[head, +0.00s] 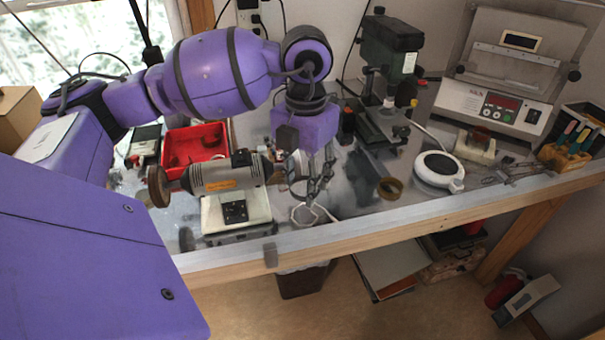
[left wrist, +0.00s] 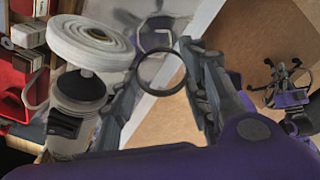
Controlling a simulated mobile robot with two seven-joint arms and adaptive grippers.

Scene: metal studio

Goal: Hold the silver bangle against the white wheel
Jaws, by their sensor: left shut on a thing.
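My left gripper (head: 318,187) is over the bench beside the right end of the grey polishing motor (head: 225,173). In the left wrist view my left gripper (left wrist: 160,68) is shut on the silver bangle (left wrist: 162,72), a thin ring held between the fingertips. The white wheel (left wrist: 92,40), thick and round, is on the motor's spindle to the left of the bangle. In the head view the wheel is largely hidden by my gripper. My right gripper (left wrist: 283,78) shows small at the right of the wrist view, empty, fingers apart.
A brown wheel (head: 158,187) is on the motor's other end. A red tray (head: 195,147) lies behind the motor. A green drill press (head: 390,60) and a round white device (head: 438,170) stand to the right. The bench's front edge (head: 350,232) is close.

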